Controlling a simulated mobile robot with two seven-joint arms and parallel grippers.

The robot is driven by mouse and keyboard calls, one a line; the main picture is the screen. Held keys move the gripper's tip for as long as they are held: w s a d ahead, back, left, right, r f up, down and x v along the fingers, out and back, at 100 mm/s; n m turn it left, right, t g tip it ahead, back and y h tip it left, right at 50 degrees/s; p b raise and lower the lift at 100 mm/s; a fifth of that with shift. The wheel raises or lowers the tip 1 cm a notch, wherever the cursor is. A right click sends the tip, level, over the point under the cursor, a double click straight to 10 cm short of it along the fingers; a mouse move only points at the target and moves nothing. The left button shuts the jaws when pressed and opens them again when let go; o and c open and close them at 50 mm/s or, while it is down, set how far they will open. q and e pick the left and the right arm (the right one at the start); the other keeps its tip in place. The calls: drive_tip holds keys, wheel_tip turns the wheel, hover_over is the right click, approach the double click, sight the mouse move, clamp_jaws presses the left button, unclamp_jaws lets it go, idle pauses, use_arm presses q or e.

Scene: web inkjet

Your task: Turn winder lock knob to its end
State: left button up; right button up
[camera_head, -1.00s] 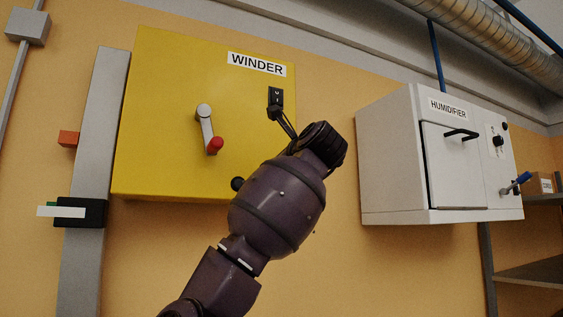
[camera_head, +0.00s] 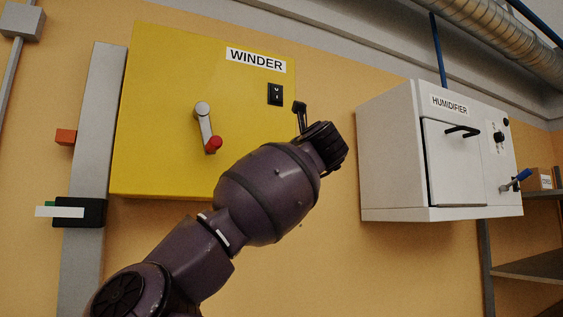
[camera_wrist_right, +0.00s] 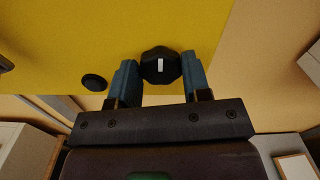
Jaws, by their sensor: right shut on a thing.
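The yellow winder box (camera_head: 165,110) hangs on the wall, with a WINDER label at its upper right. In the right wrist view a black faceted knob (camera_wrist_right: 150,68) with a white mark sits on the yellow panel (camera_wrist_right: 70,35). The mark runs roughly up and down in that picture. My right gripper (camera_wrist_right: 160,71) has its two blue-grey fingers against the knob's two sides, shut on it. My left gripper is out of view.
The winder box also carries a crank with a red grip (camera_head: 213,144) and a black switch (camera_head: 275,94). A small black round part (camera_wrist_right: 94,82) is beside the knob. A white humidifier (camera_head: 390,155) hangs to the right, with bare wall between.

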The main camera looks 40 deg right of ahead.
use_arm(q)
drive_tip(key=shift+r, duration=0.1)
use_arm(e)
drive_tip(key=shift+f, duration=0.15)
drive_tip(key=o, duration=0.9)
drive_tip(key=shift+o, duration=0.2)
use_arm(q)
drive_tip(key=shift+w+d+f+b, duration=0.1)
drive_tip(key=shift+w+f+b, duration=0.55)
drive_tip(key=shift+b, duration=0.75)
use_arm(e)
drive_tip(key=v, duration=1)
drive_tip(key=shift+s, duration=0.4)
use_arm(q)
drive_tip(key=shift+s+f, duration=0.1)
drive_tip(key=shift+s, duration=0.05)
use_arm(e)
drive_tip(key=shift+a, duration=0.1)
